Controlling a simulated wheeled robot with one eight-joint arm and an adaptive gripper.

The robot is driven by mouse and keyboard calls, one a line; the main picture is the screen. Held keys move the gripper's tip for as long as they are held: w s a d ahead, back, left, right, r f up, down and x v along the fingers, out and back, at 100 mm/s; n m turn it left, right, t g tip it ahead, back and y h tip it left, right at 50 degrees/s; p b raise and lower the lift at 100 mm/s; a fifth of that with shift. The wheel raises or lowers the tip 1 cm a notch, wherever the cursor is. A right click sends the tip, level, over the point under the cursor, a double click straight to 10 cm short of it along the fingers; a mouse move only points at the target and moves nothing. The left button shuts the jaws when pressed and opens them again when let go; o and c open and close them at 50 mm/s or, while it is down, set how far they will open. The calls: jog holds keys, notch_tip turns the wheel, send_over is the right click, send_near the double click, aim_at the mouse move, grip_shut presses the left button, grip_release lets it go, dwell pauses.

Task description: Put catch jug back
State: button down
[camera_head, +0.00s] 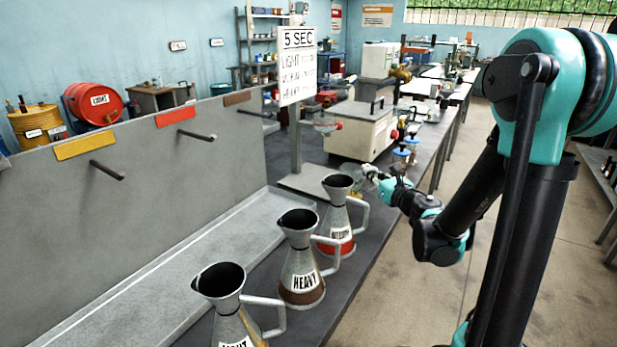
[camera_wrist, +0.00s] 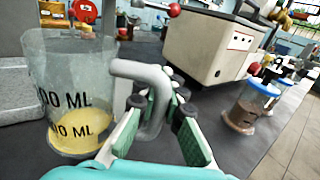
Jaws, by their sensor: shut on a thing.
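The catch jug (camera_wrist: 75,85) is a clear vessel with black ML markings and a little yellow liquid at the bottom. It stands upright at the left of the wrist view, and its grey handle (camera_wrist: 150,72) comes between my fingers. My gripper (camera_wrist: 160,103) is shut on that handle. Whether the jug's base touches the dark surface cannot be told. In the head view my gripper (camera_head: 372,176) is on the far side of the metal cans, beside the red-banded can (camera_head: 338,200); the catch jug is not clearly visible there.
The HEAVY can (camera_head: 300,262) and the yellow-banded LIGHT can (camera_head: 228,300) stand in front. A grey panel with pegs (camera_head: 107,170) and a tray (camera_head: 150,297) lie left. A sign (camera_head: 298,65) stands behind. Blue-lidded jars (camera_wrist: 262,92) and a pale machine (camera_wrist: 215,45) are further along the bench.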

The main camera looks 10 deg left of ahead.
jog(key=shift+a+f+x, duration=0.1)
jog(key=shift+f+x, duration=0.5)
jog(key=shift+x, duration=2.5)
jog(key=shift+a+f+x, duration=0.1)
jog(key=shift+f+x, duration=0.5)
jog(key=shift+x, duration=2.5)
jog(key=shift+a+f+x, duration=0.1)
jog(key=shift+f+x, duration=0.5)
jog(key=shift+x, duration=2.5)
jog(key=shift+s, duration=0.2)
jog(key=shift+f, duration=0.15)
jog(key=c, duration=1.6)
grip_release()
jog(key=shift+c, duration=0.2)
